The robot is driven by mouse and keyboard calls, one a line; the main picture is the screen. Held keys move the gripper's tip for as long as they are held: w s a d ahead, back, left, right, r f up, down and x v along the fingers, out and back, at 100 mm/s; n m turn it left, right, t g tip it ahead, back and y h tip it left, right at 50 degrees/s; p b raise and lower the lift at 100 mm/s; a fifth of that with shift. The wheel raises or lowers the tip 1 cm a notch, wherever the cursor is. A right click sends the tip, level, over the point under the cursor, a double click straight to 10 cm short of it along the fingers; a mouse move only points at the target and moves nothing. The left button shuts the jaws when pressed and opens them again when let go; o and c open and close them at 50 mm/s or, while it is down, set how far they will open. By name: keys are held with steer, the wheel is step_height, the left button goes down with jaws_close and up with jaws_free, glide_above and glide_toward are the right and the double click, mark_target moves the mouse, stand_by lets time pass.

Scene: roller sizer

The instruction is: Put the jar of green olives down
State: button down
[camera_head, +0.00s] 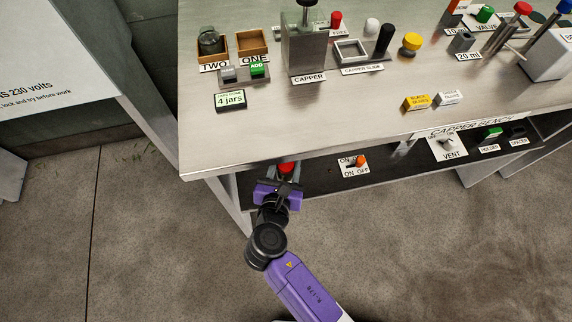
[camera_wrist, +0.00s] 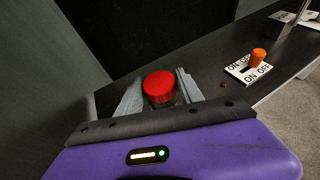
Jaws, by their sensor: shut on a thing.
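The jar of green olives shows as a red lid (camera_wrist: 159,86) with a little of a dark greenish body under it, in the wrist view. It also shows in the head view (camera_head: 286,168), just below the bench top's front edge. My gripper (camera_wrist: 159,92) is shut on the jar, one finger on each side. The jar looks upright over the dark lower shelf (camera_wrist: 215,60). Whether its base touches the shelf is hidden by my gripper.
An ON/OFF switch with an orange knob (camera_head: 360,161) stands on the shelf to the right of the jar. The bench top (camera_head: 250,150) overhangs the shelf. On top are a capper (camera_head: 303,45), two wooden boxes (camera_head: 250,43) and a "4 jars" display (camera_head: 230,100).

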steer(key=shift+f, duration=0.1)
steer(key=c, duration=0.7)
jaws_free()
steer(key=shift+c, duration=0.2)
steer(key=shift+s+r, duration=0.25)
steer(key=p+v, duration=0.2)
steer(key=v, duration=0.9)
steer(key=shift+s+p, duration=0.25)
steer(key=shift+p, duration=0.15)
